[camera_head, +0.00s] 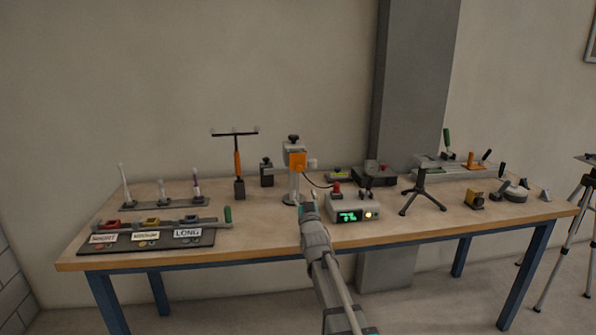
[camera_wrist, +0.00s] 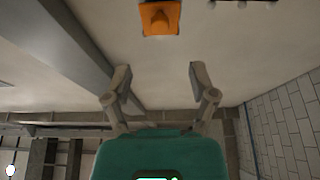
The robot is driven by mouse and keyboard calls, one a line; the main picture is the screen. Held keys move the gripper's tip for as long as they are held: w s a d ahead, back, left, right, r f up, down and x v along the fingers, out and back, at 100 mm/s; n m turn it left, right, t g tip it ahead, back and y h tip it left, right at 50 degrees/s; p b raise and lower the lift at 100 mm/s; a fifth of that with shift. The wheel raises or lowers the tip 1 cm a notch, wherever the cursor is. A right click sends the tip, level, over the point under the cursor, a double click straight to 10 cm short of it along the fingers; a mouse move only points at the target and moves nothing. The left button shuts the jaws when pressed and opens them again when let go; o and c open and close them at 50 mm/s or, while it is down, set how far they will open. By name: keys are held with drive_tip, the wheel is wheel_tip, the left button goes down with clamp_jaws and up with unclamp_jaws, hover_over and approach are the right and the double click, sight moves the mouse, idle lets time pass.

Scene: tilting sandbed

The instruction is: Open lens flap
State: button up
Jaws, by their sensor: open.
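An orange square part (camera_head: 297,161), likely the lens flap, sits on the head of an upright grey stand (camera_head: 293,186) near the middle of the table. In the wrist view the orange flap (camera_wrist: 160,18) shows at the top centre, with a small raised knob or tab on its face. I cannot tell from its face whether it is fully closed. My gripper (camera_head: 308,199) is in front of and a little below the stand's head. In the wrist view my gripper's two fingers (camera_wrist: 158,78) are spread with nothing between them, apart from the flap.
A grey box with a green display (camera_head: 352,208) is just right of my gripper; a black cable runs to it. A black tripod (camera_head: 423,192) stands further right. A labelled tray (camera_head: 150,240) lies at the left. The table front (camera_head: 260,235) near my arm is bare.

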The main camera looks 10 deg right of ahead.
sight(299, 171)
drive_tip(key=p+x, duration=0.4)
drive_tip(key=x, duration=0.8)
clamp_jaws()
drive_tip(key=shift+a, duration=0.15)
drive_tip(key=shift+s+p, duration=0.1)
drive_tip(key=shift+p, duration=0.25)
